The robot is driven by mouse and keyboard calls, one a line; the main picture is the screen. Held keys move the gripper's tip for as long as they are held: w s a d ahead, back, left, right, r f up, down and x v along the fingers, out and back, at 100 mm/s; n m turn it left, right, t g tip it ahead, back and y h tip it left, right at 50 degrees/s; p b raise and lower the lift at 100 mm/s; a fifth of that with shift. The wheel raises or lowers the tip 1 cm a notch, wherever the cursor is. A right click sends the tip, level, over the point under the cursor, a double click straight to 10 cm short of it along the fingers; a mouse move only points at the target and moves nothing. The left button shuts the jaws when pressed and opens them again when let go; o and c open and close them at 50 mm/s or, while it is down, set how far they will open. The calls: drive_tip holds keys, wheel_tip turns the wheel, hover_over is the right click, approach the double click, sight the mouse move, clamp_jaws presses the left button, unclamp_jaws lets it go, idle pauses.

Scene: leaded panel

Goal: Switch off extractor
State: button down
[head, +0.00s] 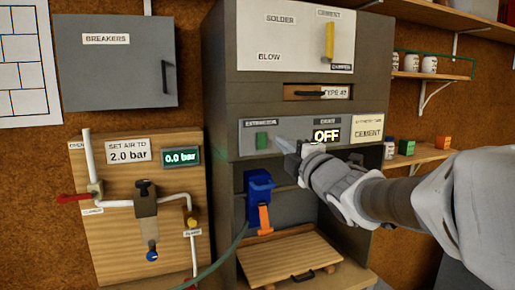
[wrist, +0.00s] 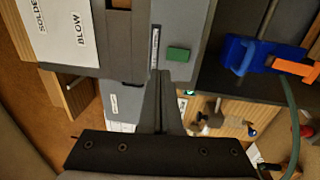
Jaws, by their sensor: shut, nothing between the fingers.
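The green extractor switch (head: 262,140) sits on the grey control strip (head: 300,128), under a label that seems to read EXTRACTOR. Right of it a small dark display (head: 326,136) reads OFF. My gripper (head: 281,142) is shut and empty, its tips just right of the green switch in the head view. In the wrist view the shut fingers (wrist: 159,76) point at the strip, and the green switch (wrist: 178,54) shows just beyond and right of the tips. I cannot tell whether the tips touch the panel. My arm hides part of the strip.
A blue clamp-like tool (head: 259,195) with an orange end hangs below the strip. A wooden board (head: 290,262) lies beneath. Left are an air-pipe panel (head: 120,245) with a 0.0 bar gauge (head: 181,156) and a breaker box (head: 115,70). Shelves (head: 425,158) stand right.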

drive_tip(key=s, duration=0.1)
drive_tip(key=s+d, duration=0.1)
drive_tip(key=s, duration=0.2)
drive_tip(key=shift+s+d+r, duration=0.2)
drive_tip(key=shift+d+r, duration=0.05)
drive_tip(key=shift+r, duration=0.05)
drive_tip(key=s+d+f+m+g+h, duration=0.3)
drive_tip(key=s+f+m+g+h, duration=0.1)
drive_tip(key=s+f+m, duration=0.4)
drive_tip(key=s+d+f+m+g+h, duration=0.35)
drive_tip(key=s+f+m, duration=0.25)
drive_tip(key=f+m, duration=0.25)
drive_tip(key=s+a+f+m+g+y, duration=0.1)
drive_tip(key=s+a+f+m+g, duration=0.2)
drive_tip(key=s, duration=0.8)
wheel_tip(320, 180, down, 4)
drive_tip(key=shift+s+a+r+m+g, duration=0.15)
drive_tip(key=shift+a+r+m+g, duration=0.05)
drive_tip(key=shift+m+g, duration=0.9)
drive_tip(key=shift+y, duration=0.25)
